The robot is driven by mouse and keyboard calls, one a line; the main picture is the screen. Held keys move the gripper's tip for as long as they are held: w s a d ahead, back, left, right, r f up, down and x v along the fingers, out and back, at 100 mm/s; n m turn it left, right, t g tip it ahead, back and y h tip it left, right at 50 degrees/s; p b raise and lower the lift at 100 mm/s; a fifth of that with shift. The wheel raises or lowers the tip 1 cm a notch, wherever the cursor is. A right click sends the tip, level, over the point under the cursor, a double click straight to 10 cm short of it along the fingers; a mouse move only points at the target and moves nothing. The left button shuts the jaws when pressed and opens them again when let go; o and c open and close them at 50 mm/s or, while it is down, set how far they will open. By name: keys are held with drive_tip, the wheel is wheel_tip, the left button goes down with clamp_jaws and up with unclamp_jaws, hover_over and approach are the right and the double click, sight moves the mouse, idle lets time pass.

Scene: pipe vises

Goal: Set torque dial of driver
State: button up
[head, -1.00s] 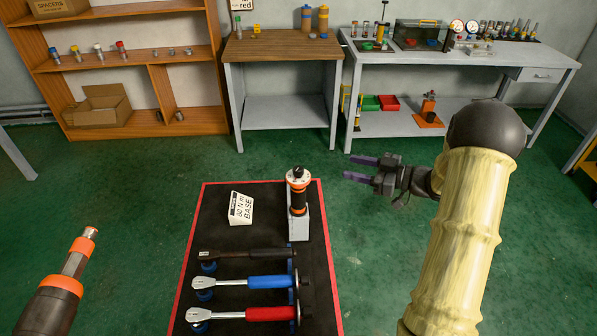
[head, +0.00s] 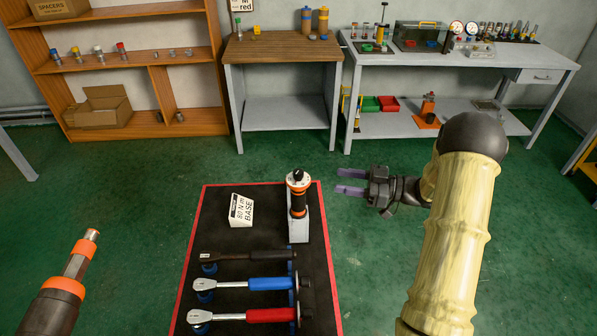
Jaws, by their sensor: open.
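The driver (head: 298,197), black with orange bands and a white-and-black dial (head: 298,178) on top, stands upright in a grey holder (head: 299,229) on the black mat. The dial's markings are too small to read. A white sign (head: 241,210) reading "80 N m BASE" stands left of it on the mat. My gripper (head: 345,182) is to the right of the driver, apart from it. Its two purple fingers are open, empty and point left toward the driver's top.
Black, blue (head: 268,283) and red (head: 268,315) torque wrenches lie in front of the driver on the red-edged mat (head: 220,232). A wooden-topped table (head: 282,47), a grey bench (head: 540,62) and an orange shelf (head: 140,58) stand behind. Green floor is clear between.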

sight(298, 174)
drive_tip(key=p+x, duration=0.3)
drive_tip(key=x, duration=0.9)
drive_tip(key=shift+a, duration=0.4)
drive_tip(key=c, duration=1)
